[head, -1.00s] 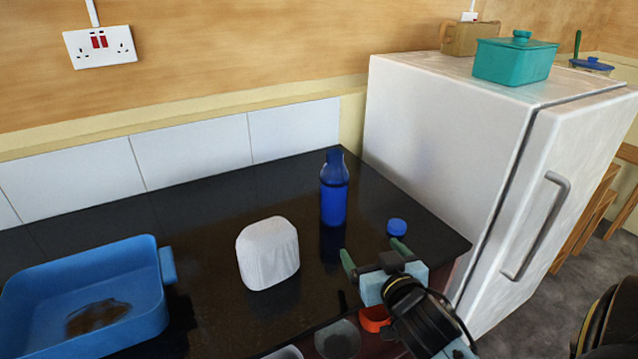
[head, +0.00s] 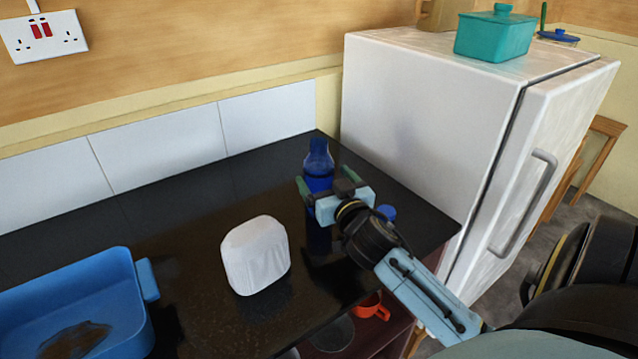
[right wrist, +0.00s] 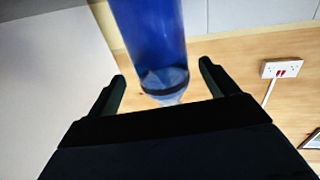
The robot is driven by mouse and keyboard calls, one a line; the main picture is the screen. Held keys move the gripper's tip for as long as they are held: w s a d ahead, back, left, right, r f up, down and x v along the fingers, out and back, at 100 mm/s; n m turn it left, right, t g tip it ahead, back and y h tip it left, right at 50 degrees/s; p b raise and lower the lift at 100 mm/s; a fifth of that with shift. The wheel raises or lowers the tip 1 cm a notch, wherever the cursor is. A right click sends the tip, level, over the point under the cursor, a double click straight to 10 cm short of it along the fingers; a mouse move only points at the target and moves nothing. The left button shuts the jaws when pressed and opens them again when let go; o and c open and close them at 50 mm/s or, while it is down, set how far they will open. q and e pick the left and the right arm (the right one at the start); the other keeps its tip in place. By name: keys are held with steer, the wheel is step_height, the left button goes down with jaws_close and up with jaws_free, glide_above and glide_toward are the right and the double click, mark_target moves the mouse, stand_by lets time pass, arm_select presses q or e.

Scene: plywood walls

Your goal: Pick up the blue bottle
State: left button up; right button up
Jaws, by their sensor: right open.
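The blue bottle (head: 318,160) stands upright on the black counter (head: 190,205), near its back right, in the head view. My right gripper (head: 328,186) is at the bottle, with its green fingers open to either side of it; its body hides the bottle's lower front part. In the right wrist view the bottle (right wrist: 152,40) shows between the two open fingers (right wrist: 160,82), with a gap to each finger. I cannot tell whether a finger touches it. My left gripper is not in view.
A white rounded block (head: 255,255) stands left of the bottle. A blue tub (head: 125,290) is at the front left. A blue cap (head: 386,212) lies right of my gripper, and a white fridge (head: 420,120) stands right of the counter. An orange cup (head: 370,306) is below the front edge.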

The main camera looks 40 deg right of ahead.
steer(key=x, duration=0.5)
steer(key=shift+w+a+f, duration=0.1)
steer(key=shift+f, duration=0.15)
steer(key=shift+c, duration=0.4)
steer(key=c, duration=1.2)
